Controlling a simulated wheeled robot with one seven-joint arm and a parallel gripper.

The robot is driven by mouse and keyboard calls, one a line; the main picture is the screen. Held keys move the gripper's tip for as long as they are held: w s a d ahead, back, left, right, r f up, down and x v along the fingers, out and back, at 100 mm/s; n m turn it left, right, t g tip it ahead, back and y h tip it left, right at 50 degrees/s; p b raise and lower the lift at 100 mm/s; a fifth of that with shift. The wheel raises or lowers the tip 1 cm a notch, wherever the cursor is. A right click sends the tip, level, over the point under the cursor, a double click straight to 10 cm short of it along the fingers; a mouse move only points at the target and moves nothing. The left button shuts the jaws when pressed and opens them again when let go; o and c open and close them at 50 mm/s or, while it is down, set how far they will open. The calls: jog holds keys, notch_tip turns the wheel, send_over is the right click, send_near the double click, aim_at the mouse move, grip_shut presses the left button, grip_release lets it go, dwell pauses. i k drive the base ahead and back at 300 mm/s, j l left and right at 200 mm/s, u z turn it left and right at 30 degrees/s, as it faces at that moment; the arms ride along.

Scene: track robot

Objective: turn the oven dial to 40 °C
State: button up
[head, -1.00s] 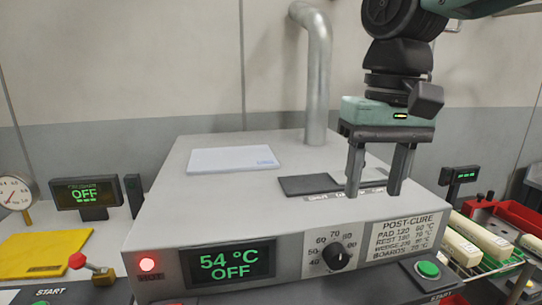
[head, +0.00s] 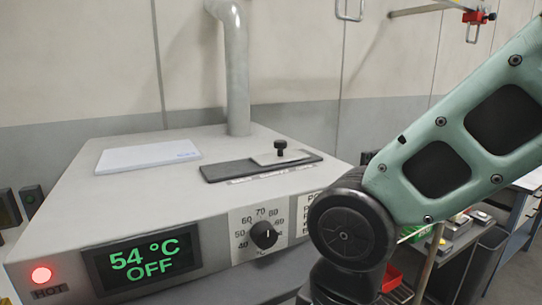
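The oven dial (head: 263,235) is a black round knob on the oven's front, ringed by printed numbers with 40 at lower left and 70 at the top. A small white mark shows on the knob; I cannot tell exactly which number it points at. The display (head: 141,260) beside it reads 54 °C OFF in green. The oven (head: 95,215) is a light grey box. My gripper is out of view; only my arm shows at the right, with its lower links running off the bottom edge, right of the dial.
A red lamp (head: 41,274) marked HOT glows at the oven's left. On the oven top lie a white sheet (head: 147,156) and a dark slab (head: 225,171) carrying a small black-knobbed plate (head: 281,156). A grey pipe (head: 237,80) rises behind. My arm partly covers the label right of the dial.

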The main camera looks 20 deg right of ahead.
aim_at(263, 234)
jog(key=u, duration=0.4)
jog(key=k, duration=0.25)
jog(key=k+j, duration=0.3)
jog(key=j, duration=0.15)
jog(key=k+j, duration=0.3)
jog(key=j, duration=0.15)
jog(key=k+j+z, duration=0.1)
jog(key=k+j, duration=0.2)
jog(key=j, duration=0.15)
